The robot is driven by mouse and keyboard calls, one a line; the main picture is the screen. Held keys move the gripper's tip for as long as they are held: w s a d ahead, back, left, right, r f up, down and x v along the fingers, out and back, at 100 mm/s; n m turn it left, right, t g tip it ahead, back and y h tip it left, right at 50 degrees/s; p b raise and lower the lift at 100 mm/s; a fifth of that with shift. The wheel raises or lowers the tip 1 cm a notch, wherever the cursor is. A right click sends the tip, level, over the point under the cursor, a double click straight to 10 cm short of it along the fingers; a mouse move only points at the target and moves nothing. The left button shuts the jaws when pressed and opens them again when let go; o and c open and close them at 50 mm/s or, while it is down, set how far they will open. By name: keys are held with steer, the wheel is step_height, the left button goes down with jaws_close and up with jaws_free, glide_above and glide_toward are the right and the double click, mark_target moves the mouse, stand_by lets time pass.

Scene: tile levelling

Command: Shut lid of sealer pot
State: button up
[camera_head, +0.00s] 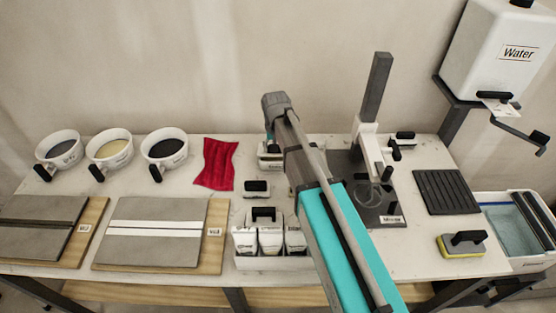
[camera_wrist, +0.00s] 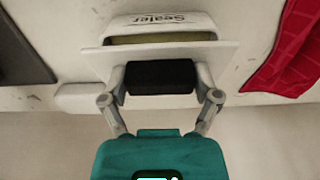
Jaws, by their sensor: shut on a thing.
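The white sealer pot (camera_wrist: 160,24) is at the top middle of the wrist view, its label upside down. A yellowish strip shows between its labelled front and the white lid (camera_wrist: 228,58), so the lid does not cover the whole mouth. The lid carries a black handle (camera_wrist: 160,76). My gripper (camera_wrist: 160,80) has a finger at each end of this handle and is shut on it. In the head view the sealer pot (camera_head: 266,163) stands at the back of the table, partly behind my arm, and the grip is hidden.
A red cloth (camera_head: 215,165) lies left of the pot. A mixer stand (camera_head: 376,105) is to its right. A white caddy (camera_head: 270,263) with several packets and a black-handled block (camera_head: 257,189) are in front. Three cups stand at the back left. The wall is close behind.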

steer(key=shift+s+f+b, duration=0.25)
steer(key=shift+f+b, duration=0.1)
steer(key=shift+f, duration=0.05)
steer(key=o, duration=0.6)
steer(key=shift+r, duration=0.1)
steer(key=shift+r+p, duration=3.95)
steer(key=shift+p, duration=0.1)
steer(key=shift+d, duration=0.1)
